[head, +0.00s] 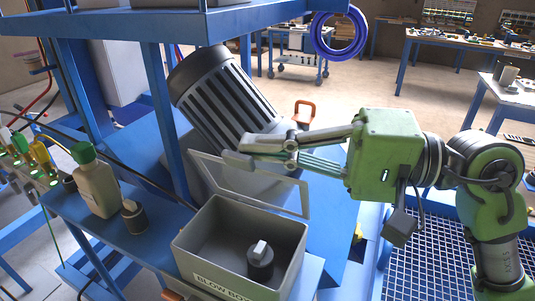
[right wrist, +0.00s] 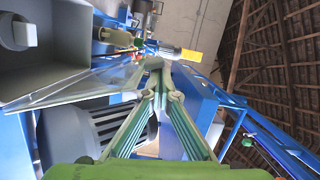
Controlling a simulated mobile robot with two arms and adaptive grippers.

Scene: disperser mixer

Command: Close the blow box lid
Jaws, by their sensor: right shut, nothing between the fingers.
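The grey blow box (head: 225,279) stands open on the blue bench, with its label on the front wall. Its clear, framed lid (head: 302,200) stands up at the back of the box, tilted. A dark cylinder with a light top (head: 260,262) is inside the box. My right gripper (head: 229,150) is shut and empty at the lid's upper edge; I cannot tell whether it touches the lid. In the right wrist view the closed fingertips (right wrist: 152,64) are beside the lid pane (right wrist: 75,88), with the box interior (right wrist: 45,65) beyond it. My left gripper is out of view.
A large dark ribbed motor (head: 225,97) stands behind the lid, close to my right gripper. A bottle with a green cap (head: 97,185) and a small jar (head: 134,217) stand left of the box. A blue post (head: 166,120) rises behind them.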

